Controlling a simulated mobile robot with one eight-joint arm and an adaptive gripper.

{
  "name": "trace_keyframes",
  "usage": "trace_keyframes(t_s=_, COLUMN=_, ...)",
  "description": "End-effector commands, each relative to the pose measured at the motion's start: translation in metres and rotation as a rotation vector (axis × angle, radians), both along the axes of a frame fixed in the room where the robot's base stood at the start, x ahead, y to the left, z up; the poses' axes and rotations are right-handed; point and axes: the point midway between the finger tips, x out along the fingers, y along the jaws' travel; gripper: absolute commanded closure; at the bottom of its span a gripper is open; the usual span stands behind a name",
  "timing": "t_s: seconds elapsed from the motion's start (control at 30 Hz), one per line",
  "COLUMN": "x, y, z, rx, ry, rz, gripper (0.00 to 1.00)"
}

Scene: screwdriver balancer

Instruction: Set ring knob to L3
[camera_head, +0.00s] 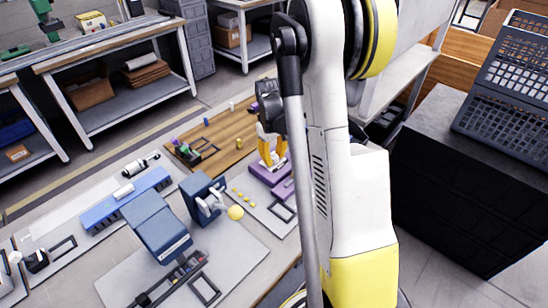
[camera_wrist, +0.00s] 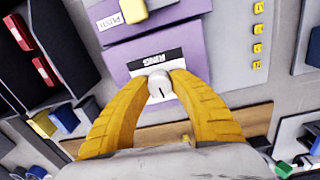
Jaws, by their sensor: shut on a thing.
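The ring knob (camera_wrist: 159,88) is a small pale round knob with a dark pointer line on its face. It is on a purple box (camera_wrist: 190,38), beside a black and white label that reads RING upside down in the wrist view. My gripper (camera_wrist: 160,84) has its two yellow fingers closed on the knob from both sides. In the head view my gripper (camera_head: 272,162) points down at the purple box (camera_head: 257,174), and the fingers hide the knob there. I cannot read any L3 mark or tell which setting the pointer line faces.
A yellow push button (camera_wrist: 132,10) sits on a neighbouring purple part marked PUSH. Several small yellow pieces (camera_wrist: 257,48) lie in a row on the grey panel. A dark tray holds red pieces (camera_wrist: 45,70).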

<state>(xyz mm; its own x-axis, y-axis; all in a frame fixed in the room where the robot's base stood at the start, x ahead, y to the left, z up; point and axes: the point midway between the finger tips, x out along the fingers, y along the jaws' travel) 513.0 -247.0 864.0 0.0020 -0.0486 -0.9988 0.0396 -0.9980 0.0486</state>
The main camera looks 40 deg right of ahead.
Motion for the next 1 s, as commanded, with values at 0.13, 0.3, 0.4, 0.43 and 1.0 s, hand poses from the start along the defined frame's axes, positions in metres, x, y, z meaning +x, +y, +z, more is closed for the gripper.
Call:
trace_keyframes(t_s=0.13, x=0.0001, y=0.0005, z=0.0, rx=0.001, ry=0.0, rz=-0.136, gripper=1.0)
trace_keyframes(t_s=0.3, x=0.0003, y=0.0004, z=0.0, rx=0.001, ry=0.0, rz=-0.288, gripper=1.0)
trace_keyframes(t_s=0.4, x=0.0005, y=0.0004, z=0.0, rx=0.0, ry=0.0, rz=-0.367, gripper=1.0)
trace_keyframes(t_s=0.43, x=0.0005, y=0.0004, z=0.0, rx=0.0, ry=0.0, rz=-0.39, gripper=1.0)
trace_keyframes(t_s=1.0, x=0.0006, y=0.0004, z=-0.0001, rx=0.001, ry=0.0, rz=-0.614, gripper=1.0)
